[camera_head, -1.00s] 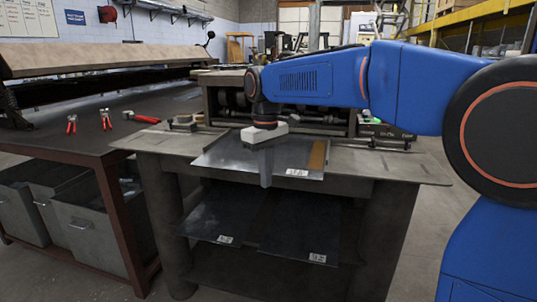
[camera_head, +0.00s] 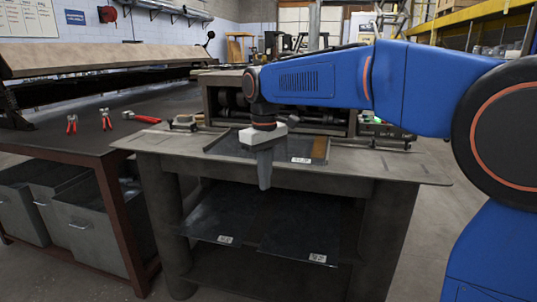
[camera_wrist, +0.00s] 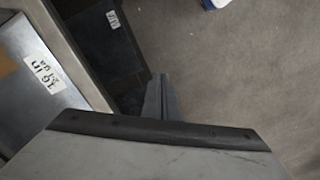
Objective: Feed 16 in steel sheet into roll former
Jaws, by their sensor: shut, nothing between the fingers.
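The steel sheet (camera_head: 230,146) lies flat on the stand's top, its far edge at the roll former (camera_head: 225,100). Its white label and a brown strip show at its right. In the wrist view the sheet (camera_wrist: 25,105) is at the left, and its label appears to read 16 in. My gripper (camera_head: 264,186) points down just in front of the sheet's near edge, shut and empty. In the wrist view my shut fingers (camera_wrist: 160,85) are right of the sheet, apart from it. My arm and wrist hide part of the roll former.
Two dark labelled sheets (camera_head: 300,225) lie on the shelf below the stand's top (camera_head: 390,165). A workbench (camera_head: 60,135) at the left holds red-handled tools (camera_head: 106,118). Grey bins (camera_head: 90,225) stand under it. The floor in front is clear.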

